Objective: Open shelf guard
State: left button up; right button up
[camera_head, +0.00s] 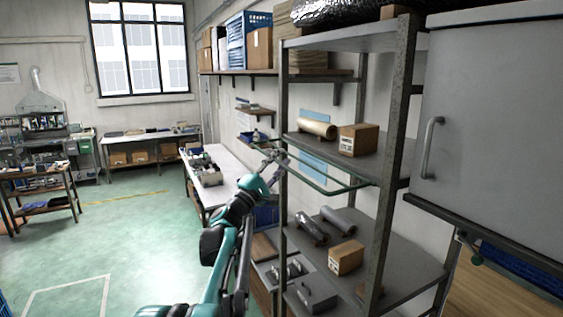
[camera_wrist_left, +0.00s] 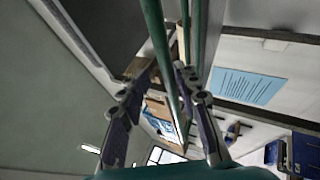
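The shelf guard (camera_head: 333,191) is a thin green bar frame on the metal shelf rack, at the level of the middle shelf (camera_head: 372,165). It sticks out in front of the rack post. My left gripper (camera_head: 274,158) is at the guard's left end. In the left wrist view a green bar (camera_wrist_left: 166,65) of the guard passes between the two fingers of my left gripper (camera_wrist_left: 165,70). The fingers stand apart on either side of the bar; firm contact does not show. My right gripper is not in view.
Another box (camera_head: 345,257) and dark cylinders sit on the lower shelf. A grey cabinet (camera_head: 490,120) is at the right. Open floor (camera_head: 140,230) lies at the left.

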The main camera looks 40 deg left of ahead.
pick_arm(q)
jog(key=shift+w, duration=0.1)
jog(key=shift+d+f, duration=0.1)
jog(key=shift+f, duration=0.05)
jog(key=v, duration=1.2)
